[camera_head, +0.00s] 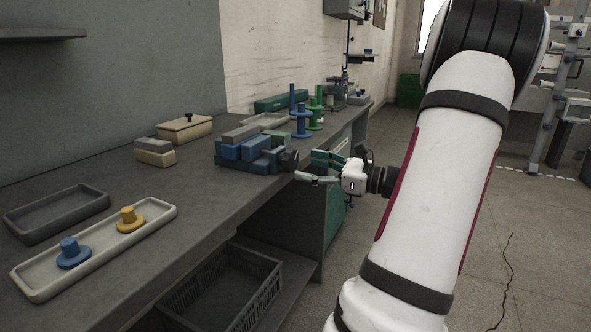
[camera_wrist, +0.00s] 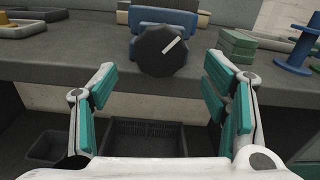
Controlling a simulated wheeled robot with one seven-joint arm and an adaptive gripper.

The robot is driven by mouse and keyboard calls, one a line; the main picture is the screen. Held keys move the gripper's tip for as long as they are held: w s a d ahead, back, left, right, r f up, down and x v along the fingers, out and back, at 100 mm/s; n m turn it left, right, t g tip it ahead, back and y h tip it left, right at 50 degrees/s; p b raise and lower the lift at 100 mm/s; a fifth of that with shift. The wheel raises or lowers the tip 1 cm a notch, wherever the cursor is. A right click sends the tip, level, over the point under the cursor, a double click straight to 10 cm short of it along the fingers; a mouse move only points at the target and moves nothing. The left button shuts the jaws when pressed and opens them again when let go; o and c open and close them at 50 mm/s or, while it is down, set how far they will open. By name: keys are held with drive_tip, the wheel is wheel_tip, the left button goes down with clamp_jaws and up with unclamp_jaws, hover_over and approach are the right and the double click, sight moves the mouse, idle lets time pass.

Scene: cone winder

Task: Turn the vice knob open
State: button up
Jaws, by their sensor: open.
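The blue vice (camera_head: 250,150) stands at the right edge of the grey bench. Its black knob (camera_head: 289,160) faces out over the bench edge toward my gripper. In the wrist view the knob (camera_wrist: 161,50) is round and ridged, with a white line pointing up and to the right, and part of the blue vice body (camera_wrist: 165,17) shows behind it. My gripper (camera_head: 312,166) is open and empty, with teal finger pads. In the wrist view the gripper (camera_wrist: 162,100) has its fingers spread wide, and the knob appears between and beyond them, apart from both.
The bench (camera_head: 175,205) holds a cream tray (camera_head: 100,258) with a blue and a yellow knobbed piece, a dark tray (camera_head: 58,210), and a beige box (camera_head: 186,131). Blue and green spools (camera_head: 301,122) stand behind the vice. A dark crate (camera_head: 225,295) lies below the bench.

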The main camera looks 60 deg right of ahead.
sight(294, 163)
drive_tip(key=shift+w+a+b, duration=0.15)
drive_tip(key=shift+w+b, duration=0.3)
drive_tip(key=shift+w, duration=1.75)
drive_tip(key=c, duration=1.2)
